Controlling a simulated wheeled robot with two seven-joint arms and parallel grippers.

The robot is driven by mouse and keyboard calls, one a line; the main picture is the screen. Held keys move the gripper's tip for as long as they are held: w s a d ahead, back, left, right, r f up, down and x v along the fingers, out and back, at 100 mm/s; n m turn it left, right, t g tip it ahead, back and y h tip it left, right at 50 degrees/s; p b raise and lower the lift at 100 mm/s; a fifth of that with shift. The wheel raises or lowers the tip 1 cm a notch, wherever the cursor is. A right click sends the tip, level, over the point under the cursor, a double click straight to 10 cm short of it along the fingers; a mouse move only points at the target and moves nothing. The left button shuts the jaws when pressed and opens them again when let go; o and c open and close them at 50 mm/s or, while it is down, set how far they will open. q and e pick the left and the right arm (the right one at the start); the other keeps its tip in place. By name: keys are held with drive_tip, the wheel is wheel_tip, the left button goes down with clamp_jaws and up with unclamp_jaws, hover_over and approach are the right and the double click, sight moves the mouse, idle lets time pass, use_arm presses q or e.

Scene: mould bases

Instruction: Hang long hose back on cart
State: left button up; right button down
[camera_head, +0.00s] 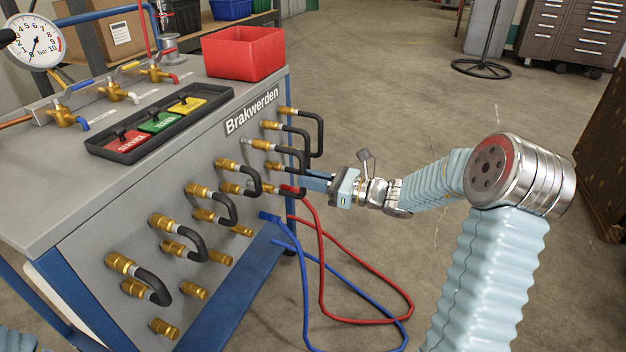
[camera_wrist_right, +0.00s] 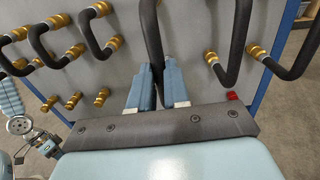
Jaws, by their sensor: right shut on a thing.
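The grey cart (camera_head: 150,235) has a sloped front panel with brass fittings and several black hoses bent between them. My right gripper (camera_head: 308,182) is at the panel's right part, with its fingers close to the panel. In the right wrist view its blue fingers (camera_wrist_right: 159,88) are shut on a black hose (camera_wrist_right: 151,38) that runs up between them out of the picture. Whether this hose's ends sit on fittings is hidden. Part of my left arm shows at the lower left of the right wrist view, but its fingers cannot be made out.
A red hose (camera_head: 411,300) and a blue hose (camera_head: 305,290) hang in loops below the right gripper. On the cart top are a red bin (camera_head: 243,54), a black tray (camera_head: 118,150) with coloured plates, and valves.

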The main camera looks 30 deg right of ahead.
drive_tip(key=shift+w+a, duration=0.1)
drive_tip(key=shift+w, duration=0.05)
drive_tip(key=shift+w+a, duration=0.25)
drive_tip(key=shift+w, duration=0.1)
drive_tip(key=shift+w+a, duration=0.1)
drive_tip(key=shift+a, duration=0.05)
idle(0.5)
drive_tip(key=shift+w+a, duration=0.2)
drive_tip(key=shift+w, duration=0.05)
drive_tip(key=shift+w+a, duration=0.3)
drive_tip(key=shift+w, duration=0.05)
idle(0.4)
drive_tip(key=c, duration=0.6)
unclamp_jaws()
